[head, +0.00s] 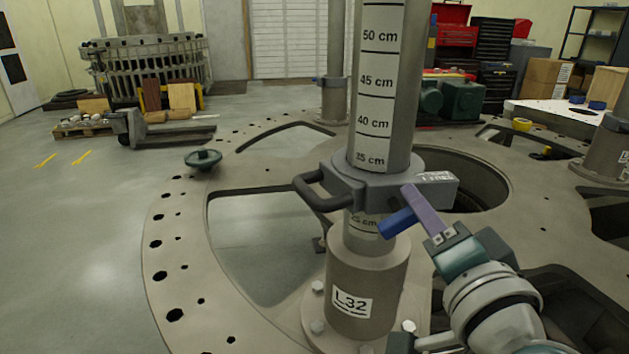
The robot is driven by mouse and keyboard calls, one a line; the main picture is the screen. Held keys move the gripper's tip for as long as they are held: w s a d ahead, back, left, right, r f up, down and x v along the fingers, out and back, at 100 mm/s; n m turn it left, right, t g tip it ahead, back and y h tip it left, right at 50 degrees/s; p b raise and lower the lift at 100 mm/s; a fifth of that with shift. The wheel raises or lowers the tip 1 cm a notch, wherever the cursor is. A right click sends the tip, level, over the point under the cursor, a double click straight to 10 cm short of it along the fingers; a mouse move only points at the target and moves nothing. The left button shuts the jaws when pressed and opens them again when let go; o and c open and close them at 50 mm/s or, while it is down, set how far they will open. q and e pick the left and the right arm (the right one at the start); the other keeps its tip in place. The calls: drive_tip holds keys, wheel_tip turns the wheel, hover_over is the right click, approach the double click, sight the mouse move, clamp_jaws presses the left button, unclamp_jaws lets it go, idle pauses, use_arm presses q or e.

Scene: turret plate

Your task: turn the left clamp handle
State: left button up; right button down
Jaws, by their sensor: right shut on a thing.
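The nearest clamp (367,185) is a grey collar around an upright post (379,120) marked in centimetres, above a base labelled L32. A dark loop grip sticks out on its left side and a grey block on its right. Its blue handle (398,224) sits low at the right front of the collar. My right gripper (417,213) reaches in from the lower right and is shut on the blue handle. A purple finger crosses the handle's right end and hides part of it. The other finger cannot be made out. My left gripper is not in view.
The post stands on a large grey ring plate (174,257) with bolt holes and wide openings. A green round knob (203,159) sits on its left edge. Another clamped post (334,95) stands behind, and one (606,150) at right. Open floor lies left.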

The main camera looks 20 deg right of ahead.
drive_tip(key=m, duration=0.1)
drive_tip(key=m+b, duration=0.1)
drive_tip(key=m, duration=0.1)
drive_tip(key=shift+d+f+m, duration=0.15)
drive_tip(key=shift+f+m, duration=0.15)
drive_tip(key=shift+f, duration=0.1)
drive_tip(key=shift+f+m+b, duration=0.25)
drive_tip(key=shift+m+b, duration=0.2)
drive_tip(key=shift+m, duration=1.15)
drive_tip(key=c, duration=0.8)
unclamp_jaws()
drive_tip(key=shift+o, duration=0.2)
drive_tip(key=shift+s, duration=0.1)
drive_tip(key=b+v, duration=0.2)
drive_tip(key=v, duration=0.8)
